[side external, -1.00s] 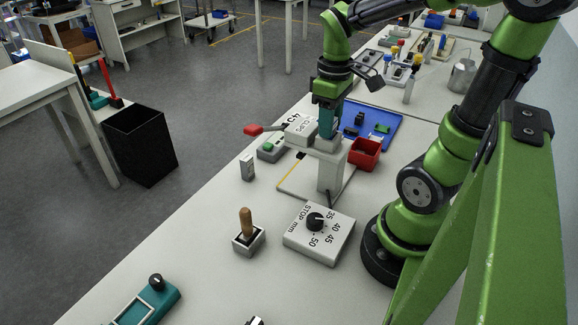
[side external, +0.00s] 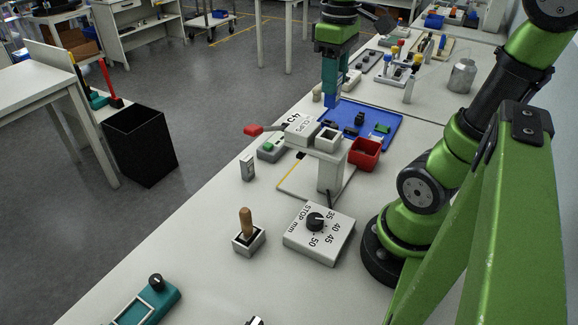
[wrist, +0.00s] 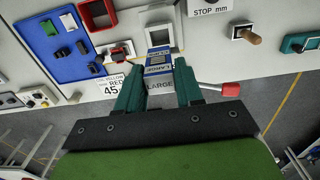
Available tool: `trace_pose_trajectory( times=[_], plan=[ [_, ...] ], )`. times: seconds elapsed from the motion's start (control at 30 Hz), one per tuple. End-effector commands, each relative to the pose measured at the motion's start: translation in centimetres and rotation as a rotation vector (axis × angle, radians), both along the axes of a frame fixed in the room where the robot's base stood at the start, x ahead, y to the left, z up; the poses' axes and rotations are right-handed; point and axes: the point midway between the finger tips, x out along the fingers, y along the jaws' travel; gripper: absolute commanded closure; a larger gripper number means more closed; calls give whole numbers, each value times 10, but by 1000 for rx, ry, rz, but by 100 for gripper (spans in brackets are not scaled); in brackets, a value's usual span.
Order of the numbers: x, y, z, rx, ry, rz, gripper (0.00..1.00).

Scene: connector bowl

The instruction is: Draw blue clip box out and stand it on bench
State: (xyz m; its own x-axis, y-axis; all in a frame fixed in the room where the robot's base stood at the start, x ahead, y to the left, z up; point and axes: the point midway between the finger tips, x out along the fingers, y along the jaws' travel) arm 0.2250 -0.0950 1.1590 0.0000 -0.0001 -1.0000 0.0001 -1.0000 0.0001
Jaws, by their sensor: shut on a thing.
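My gripper (side external: 331,80) has teal fingers and is shut on the blue clip box (side external: 332,99). It holds the box upright in the air above the white stand (side external: 329,172). The stand's square opening (side external: 327,138) is empty, and the box's lower end is clear of it. In the wrist view the box (wrist: 158,58) sits between the fingertips (wrist: 159,75), showing blue with a pale label band. The square opening (wrist: 178,28) lies just beyond it.
A blue tray (side external: 387,115) with small parts and a red bin (side external: 365,153) are behind and right of the stand. A red-handled lever (side external: 253,130) sticks out left. The STOP mm dial box (side external: 318,235) is in front.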

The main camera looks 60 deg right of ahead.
Motion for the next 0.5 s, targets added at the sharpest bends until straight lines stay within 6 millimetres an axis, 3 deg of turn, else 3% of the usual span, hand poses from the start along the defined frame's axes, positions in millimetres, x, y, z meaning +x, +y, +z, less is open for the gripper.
trace_pose_trajectory(
  times=[0.5],
  plan=[
    [0,0,35,-1,-2,1,96]
  ],
)
